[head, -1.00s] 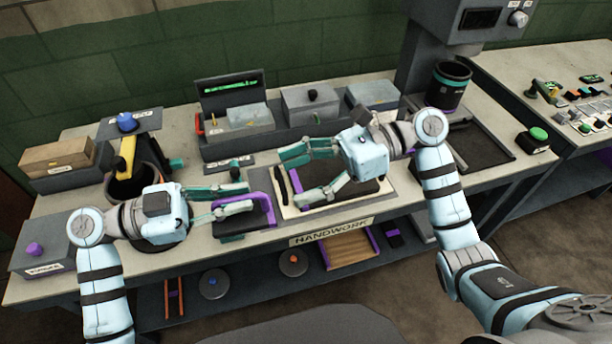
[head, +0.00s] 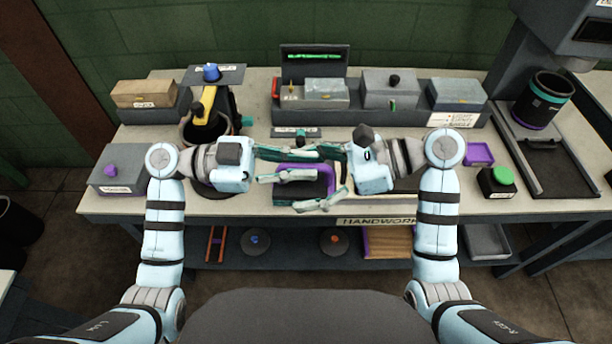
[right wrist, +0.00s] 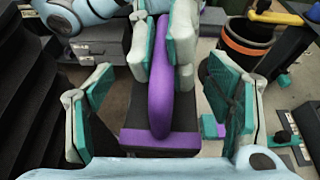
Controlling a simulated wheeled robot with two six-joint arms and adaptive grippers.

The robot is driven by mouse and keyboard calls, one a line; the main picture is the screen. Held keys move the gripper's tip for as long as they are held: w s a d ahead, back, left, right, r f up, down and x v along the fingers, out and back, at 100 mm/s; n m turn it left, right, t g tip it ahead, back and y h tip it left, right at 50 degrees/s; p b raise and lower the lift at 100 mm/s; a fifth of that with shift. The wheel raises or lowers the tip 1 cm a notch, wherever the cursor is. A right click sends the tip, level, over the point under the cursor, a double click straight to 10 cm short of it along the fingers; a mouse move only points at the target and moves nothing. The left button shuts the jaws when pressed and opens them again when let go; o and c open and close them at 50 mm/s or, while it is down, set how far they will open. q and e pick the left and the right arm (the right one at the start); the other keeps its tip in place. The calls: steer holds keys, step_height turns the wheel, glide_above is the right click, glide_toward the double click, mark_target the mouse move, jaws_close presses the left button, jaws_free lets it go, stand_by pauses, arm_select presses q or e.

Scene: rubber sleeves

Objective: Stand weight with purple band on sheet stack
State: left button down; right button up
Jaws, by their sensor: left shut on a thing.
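The weight with the purple band (head: 318,186) is a dark block with a purple handle and a purple lower edge. It stands upright at the front middle of the bench, and shows large in the right wrist view (right wrist: 170,143). My left gripper (head: 297,166) is shut on its handle; its fingers also show there (right wrist: 163,50). My right gripper (head: 328,178) is open, with its fingers (right wrist: 158,108) on either side of the weight and apart from it. The sheet stack is mostly hidden behind my right gripper and arm; I cannot make it out clearly.
A HANDWORK label (head: 378,221) is on the bench front. Grey boxes (head: 388,88) stand along the back.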

jaws_close()
arm_select(q)
steer(key=c, duration=1.6)
jaws_free()
steer(key=shift+w, duration=0.1)
arm_select(e)
steer(key=shift+r, duration=0.1)
